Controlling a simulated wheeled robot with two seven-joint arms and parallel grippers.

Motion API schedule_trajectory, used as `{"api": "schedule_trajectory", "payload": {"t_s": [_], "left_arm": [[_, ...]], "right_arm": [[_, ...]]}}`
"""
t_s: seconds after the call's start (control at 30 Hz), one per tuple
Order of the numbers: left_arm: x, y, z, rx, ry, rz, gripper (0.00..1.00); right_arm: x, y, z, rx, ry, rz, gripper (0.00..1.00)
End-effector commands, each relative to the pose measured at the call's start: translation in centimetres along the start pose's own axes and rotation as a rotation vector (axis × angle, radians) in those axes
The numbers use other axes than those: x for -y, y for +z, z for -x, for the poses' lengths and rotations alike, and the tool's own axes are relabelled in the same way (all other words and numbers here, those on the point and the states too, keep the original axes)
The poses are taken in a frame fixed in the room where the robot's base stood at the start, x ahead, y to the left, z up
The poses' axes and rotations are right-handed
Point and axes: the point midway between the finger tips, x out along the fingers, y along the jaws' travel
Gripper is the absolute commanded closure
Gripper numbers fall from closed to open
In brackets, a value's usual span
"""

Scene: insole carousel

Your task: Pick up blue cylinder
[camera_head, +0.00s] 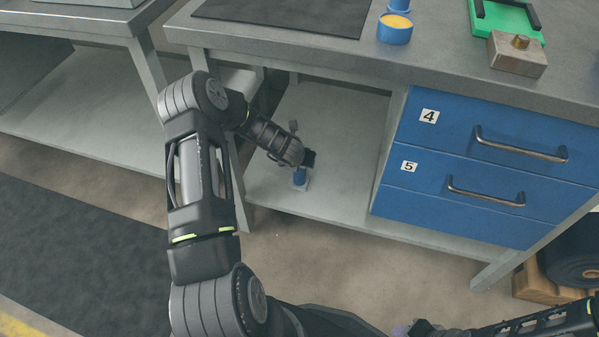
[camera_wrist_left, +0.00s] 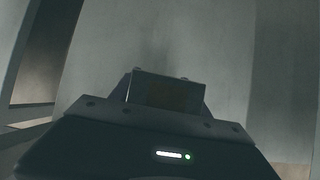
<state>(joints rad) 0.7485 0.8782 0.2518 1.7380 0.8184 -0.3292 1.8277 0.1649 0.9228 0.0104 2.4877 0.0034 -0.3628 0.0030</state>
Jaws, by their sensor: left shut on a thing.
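The blue cylinder (camera_head: 299,178) is at the lower shelf under the workbench, with a small pale piece at its lower side. My left gripper (camera_head: 305,162) is right above it, its fingers shut on its upper part. The cylinder's top is hidden by the gripper. In the left wrist view, a dark block-like shape (camera_wrist_left: 168,92) shows at the jaws (camera_wrist_left: 166,100); the picture is too dim to tell its colour. My right arm comes in at the bottom right, and its dark end (camera_head: 422,328) is cut by the frame edge, so its jaws are unclear.
The worktop (camera_head: 300,42) overhangs the lower shelf (camera_head: 330,195). Blue drawers (camera_head: 470,165) stand to the right of the shelf, and a table leg (camera_head: 240,180) is at its left. A blue cup with yellow content (camera_head: 395,28) and a metal block (camera_head: 516,54) are on the worktop.

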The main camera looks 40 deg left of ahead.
Motion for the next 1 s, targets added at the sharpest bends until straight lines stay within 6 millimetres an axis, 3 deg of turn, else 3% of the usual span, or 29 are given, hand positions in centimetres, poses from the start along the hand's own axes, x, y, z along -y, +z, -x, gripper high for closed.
{"api": "schedule_trajectory", "payload": {"t_s": [0.27,0.77,1.0], "left_arm": [[0.0,0.0,0.0,0.0,0.0,0.0,1.0],[0.0,0.3,0.2,0.004,0.0,-0.001,1.0],[-0.1,1.8,2.4,0.005,0.002,-0.001,1.0]], "right_arm": [[0.0,0.0,0.0,0.0,0.0,0.0,0.64],[0.1,0.0,0.1,0.0,0.0,0.0,0.64],[0.6,0.2,1.2,0.006,-0.003,0.004,0.64]]}}
